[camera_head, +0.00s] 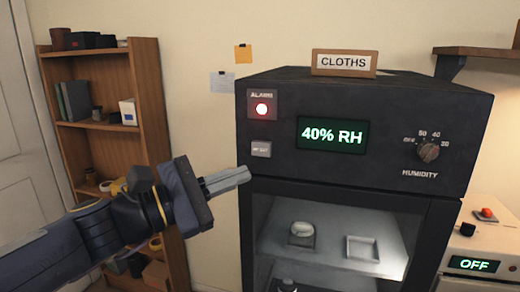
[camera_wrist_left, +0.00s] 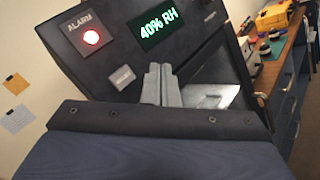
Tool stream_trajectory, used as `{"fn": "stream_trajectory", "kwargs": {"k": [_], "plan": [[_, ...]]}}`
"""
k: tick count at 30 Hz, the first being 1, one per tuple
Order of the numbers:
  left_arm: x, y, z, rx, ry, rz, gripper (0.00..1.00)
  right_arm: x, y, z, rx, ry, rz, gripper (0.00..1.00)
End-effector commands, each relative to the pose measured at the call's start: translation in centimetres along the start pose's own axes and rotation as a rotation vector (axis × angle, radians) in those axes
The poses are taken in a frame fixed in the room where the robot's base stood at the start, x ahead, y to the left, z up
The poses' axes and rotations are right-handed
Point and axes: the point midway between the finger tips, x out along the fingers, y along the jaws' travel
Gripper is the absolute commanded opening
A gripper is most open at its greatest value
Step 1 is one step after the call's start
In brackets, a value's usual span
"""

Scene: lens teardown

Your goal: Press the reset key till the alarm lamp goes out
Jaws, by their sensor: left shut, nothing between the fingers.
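The alarm lamp (camera_head: 262,109) glows red at the top left of the dark cabinet's front panel. It also shows lit in the left wrist view (camera_wrist_left: 91,37). The grey reset key (camera_head: 261,149) sits just below the lamp; it shows in the left wrist view too (camera_wrist_left: 121,76). My left gripper (camera_head: 246,174) is shut and empty, its fingertips below and slightly left of the key in the head view. In the left wrist view its fingertips (camera_wrist_left: 160,68) are right of the key. They look apart from the key. My right gripper is not in view.
The cabinet (camera_head: 365,90) has a green "40% RH" display (camera_head: 332,134), a humidity knob (camera_head: 428,151) and a glass door below with items inside. A "CLOTHS" sign (camera_head: 345,63) stands on top. A wooden shelf (camera_head: 140,90) is at left. A device reading "OFF" (camera_head: 474,264) is at right.

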Motion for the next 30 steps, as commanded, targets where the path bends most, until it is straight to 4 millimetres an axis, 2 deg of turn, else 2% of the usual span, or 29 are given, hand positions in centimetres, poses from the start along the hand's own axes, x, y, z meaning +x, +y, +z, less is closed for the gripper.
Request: {"fn": "stream_trajectory", "kwargs": {"k": [15,21,30], "plan": [[4.7,3.4,-3.4,0.0,0.0,-0.001,0.0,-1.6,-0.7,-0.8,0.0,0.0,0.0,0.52],[5.5,4.0,-4.0,0.0,0.0,0.0,0.0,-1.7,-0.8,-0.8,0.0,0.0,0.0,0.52],[5.7,4.1,-4.1,0.001,0.0,0.0,0.0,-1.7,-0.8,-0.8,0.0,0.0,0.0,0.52]]}}
